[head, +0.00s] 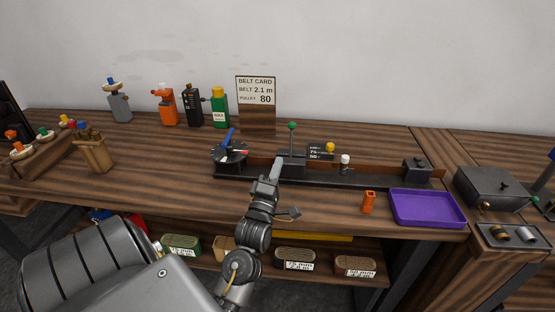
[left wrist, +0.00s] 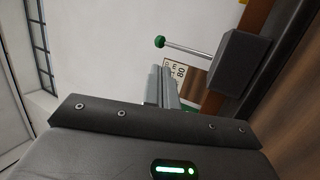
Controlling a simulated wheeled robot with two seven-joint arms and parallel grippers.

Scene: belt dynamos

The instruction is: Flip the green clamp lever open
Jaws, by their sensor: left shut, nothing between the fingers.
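The green clamp lever (head: 292,126) has a green ball on a thin metal rod. It stands upright from a dark block (head: 291,163) on the black belt rig (head: 240,174). In the left wrist view the lever's ball (left wrist: 160,42) and rod lie beyond my fingers, with the rod running right to the grey block (left wrist: 240,62). My left gripper (head: 277,164) is shut and empty, close to the front left of the block and below the ball. Its closed fingers (left wrist: 165,84) show in the left wrist view; I cannot tell whether they touch the block. My right gripper is out of view.
The rig carries a dial with a blue handle (head: 229,138) on the left and a dark end block (head: 417,169) on the right. A small orange item (head: 369,202) and purple tray (head: 428,208) lie at front right. A belt card (head: 256,90) stands behind.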

